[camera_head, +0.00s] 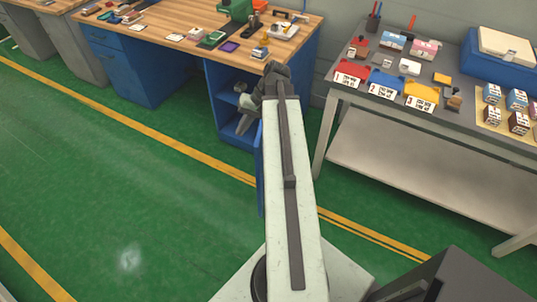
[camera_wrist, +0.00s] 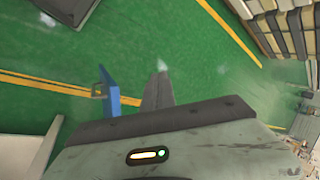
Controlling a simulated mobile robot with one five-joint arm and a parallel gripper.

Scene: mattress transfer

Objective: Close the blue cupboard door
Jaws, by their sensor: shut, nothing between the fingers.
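The blue cupboard door (camera_head: 260,178) stands open at the right end of the wooden-topped blue desk, seen nearly edge-on and mostly hidden behind my arm. In the wrist view the door (camera_wrist: 114,92) is a narrow blue panel with a small handle (camera_wrist: 98,90) on its left face. My gripper (camera_head: 242,127) is in front of the open blue cupboard (camera_head: 224,83), whose shelves show. In the wrist view my gripper (camera_wrist: 162,76) is shut and empty, just right of the door, with a strip of green floor showing between them.
The desk top (camera_head: 180,35) holds many small items. A grey metal table (camera_head: 420,160) with trays and boxes stands to the right, its leg close to my arm. Green floor with yellow lines lies clear at the left. Stacked mattress-like slabs (camera_wrist: 285,30) show in the wrist view.

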